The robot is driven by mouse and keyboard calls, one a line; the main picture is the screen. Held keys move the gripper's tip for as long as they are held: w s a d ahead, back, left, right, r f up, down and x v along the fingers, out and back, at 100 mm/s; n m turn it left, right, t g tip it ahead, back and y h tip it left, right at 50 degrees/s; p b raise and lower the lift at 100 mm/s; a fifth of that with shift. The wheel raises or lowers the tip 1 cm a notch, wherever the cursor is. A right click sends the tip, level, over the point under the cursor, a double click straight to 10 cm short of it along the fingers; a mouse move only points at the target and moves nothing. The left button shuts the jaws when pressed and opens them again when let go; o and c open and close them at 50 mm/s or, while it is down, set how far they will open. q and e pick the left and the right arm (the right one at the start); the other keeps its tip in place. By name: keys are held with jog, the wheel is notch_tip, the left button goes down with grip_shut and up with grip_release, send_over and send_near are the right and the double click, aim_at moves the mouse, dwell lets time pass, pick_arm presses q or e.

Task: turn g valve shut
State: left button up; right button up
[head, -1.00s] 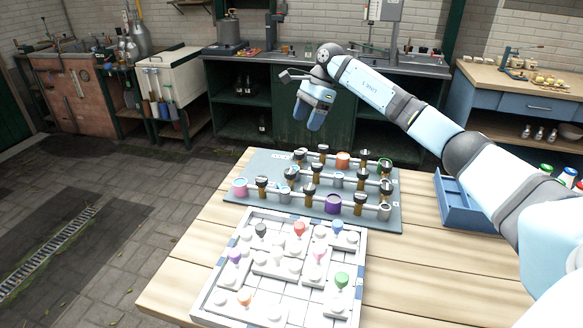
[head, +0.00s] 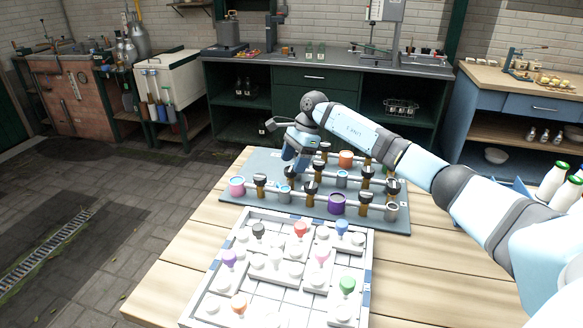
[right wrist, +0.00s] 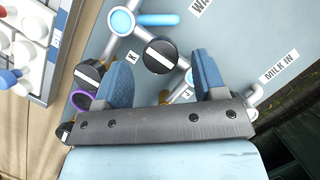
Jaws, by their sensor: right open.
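The grey-blue pipe board (head: 385,226) lies on the wooden table, with several black-capped valves set along its pipes. My right gripper (head: 292,164) is over the left part of the board, pointing down, and hides some of the pipes behind it. In the right wrist view its two blue fingers (right wrist: 163,62) stand apart with nothing gripped. A black valve knob with a light stripe (right wrist: 160,53) shows between the fingertips, beside a label reading K. Another striped knob (right wrist: 88,74) is left of the fingers. I cannot read which valve is g. My left gripper is not in view.
A white tray (head: 366,280) with several coloured knobs stands in front of the board. White bottles with green caps (head: 552,180) stand at the right. The wooden tabletop (head: 420,285) is clear at the front right. A purple ring (head: 337,203) sits on the front pipe.

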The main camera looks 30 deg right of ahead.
jog(key=shift+x, duration=1.1)
jog(key=c, duration=0.9)
